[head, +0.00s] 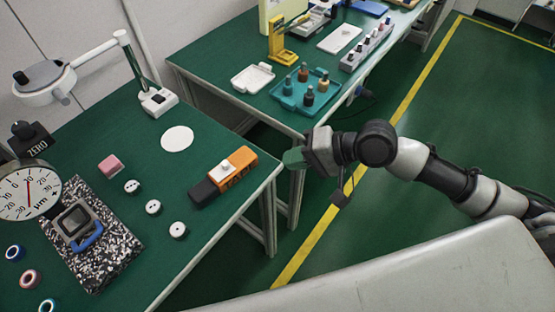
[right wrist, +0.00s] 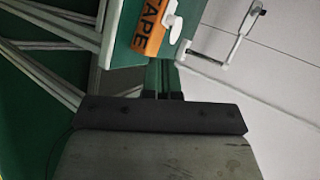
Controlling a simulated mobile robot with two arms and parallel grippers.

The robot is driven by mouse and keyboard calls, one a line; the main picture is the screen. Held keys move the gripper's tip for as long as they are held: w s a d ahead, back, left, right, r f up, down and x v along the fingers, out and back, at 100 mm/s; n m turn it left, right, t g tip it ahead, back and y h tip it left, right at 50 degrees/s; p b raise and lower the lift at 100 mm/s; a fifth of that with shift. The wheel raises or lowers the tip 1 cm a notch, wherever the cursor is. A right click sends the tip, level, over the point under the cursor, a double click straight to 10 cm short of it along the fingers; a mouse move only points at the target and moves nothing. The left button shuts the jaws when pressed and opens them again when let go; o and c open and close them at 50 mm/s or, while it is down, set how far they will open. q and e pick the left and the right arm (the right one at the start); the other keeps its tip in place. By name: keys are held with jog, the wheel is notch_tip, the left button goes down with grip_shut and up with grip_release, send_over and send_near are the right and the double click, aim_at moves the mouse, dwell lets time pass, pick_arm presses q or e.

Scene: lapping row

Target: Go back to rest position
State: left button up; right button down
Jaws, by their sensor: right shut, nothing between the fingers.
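My right gripper (head: 294,158) reaches in from the right in the head view. Its fingers are shut and empty, off the right edge of the near green table (head: 225,225), over the gap by the table legs. In the right wrist view the closed fingers (right wrist: 163,80) point toward the table edge and the orange tape box (right wrist: 152,32). In the head view the tape box (head: 238,165) lies on the table to the left of the gripper, apart from it. My left gripper is not in view.
A dial gauge (head: 30,190), a speckled plate (head: 105,255), white discs and a magnifier lamp (head: 45,82) are on the near table. A second table (head: 215,60) behind holds a teal tray (head: 290,100) with bottles. The floor (head: 470,110) at right is open.

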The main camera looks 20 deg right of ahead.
jog(key=w+d+f+t+h+p, duration=0.1)
jog(key=w+d+f+t+h, duration=0.1)
jog(key=w+d+f, duration=0.35)
jog(key=w+d+f+t+h+p, duration=0.1)
jog(key=w+d+f+h, duration=0.1)
jog(key=f, duration=0.6)
jog(key=s+d+f+h+p, duration=0.1)
jog(key=s+d+f+h, duration=0.15)
jog(key=f, duration=0.55)
jog(key=s+d+f+h, duration=0.2)
jog(key=s+d+f, duration=0.2)
jog(key=f, duration=0.4)
jog(key=s+f+n+g+h+p, duration=0.2)
jog(key=s+f+n+g, duration=0.1)
jog(key=s+f, duration=1.05)
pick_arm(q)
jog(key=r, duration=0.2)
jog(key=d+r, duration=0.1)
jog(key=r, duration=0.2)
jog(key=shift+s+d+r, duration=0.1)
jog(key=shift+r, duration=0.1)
pick_arm(e)
jog(key=s+a+f+n+g, duration=0.2)
jog(key=s, duration=0.8)
jog(key=s+a+f+n+g, duration=0.1)
jog(key=s+f+n, duration=0.1)
jog(key=s, duration=0.9)
jog(key=shift+a+f+g, duration=0.4)
jog(key=shift+f, duration=0.05)
